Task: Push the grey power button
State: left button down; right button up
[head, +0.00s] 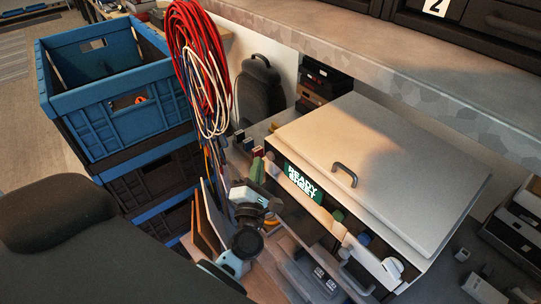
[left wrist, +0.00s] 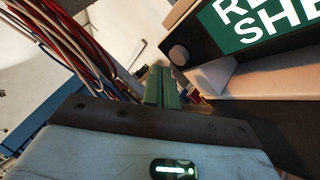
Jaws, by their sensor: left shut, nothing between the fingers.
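The machine (head: 380,160) has a pale lid and a green screen (head: 304,182) reading "READY SHEET" on its front. In the left wrist view a round grey button (left wrist: 179,56) sits on the dark panel beside the screen (left wrist: 262,28); I take it as the power button. My left gripper (head: 257,170) is shut and empty, just left of the screen. Its green fingers (left wrist: 162,88) show close to the button, below and left of it in the picture, seemingly apart from it. The exact gap cannot be told. My right gripper is not in view.
Red and white cables (head: 200,65) hang left of the machine, close to my left gripper. Blue crates (head: 120,125) are stacked further left. Other controls, including a white knob (head: 392,267), sit right of the screen. A shelf edge (head: 400,65) runs behind and above the machine.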

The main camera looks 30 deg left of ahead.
pick_arm(q)
jog(key=s+a, duration=0.2)
jog(key=s, duration=0.3)
jog(key=shift+s+a, duration=0.15)
jog(key=shift+s, duration=0.15)
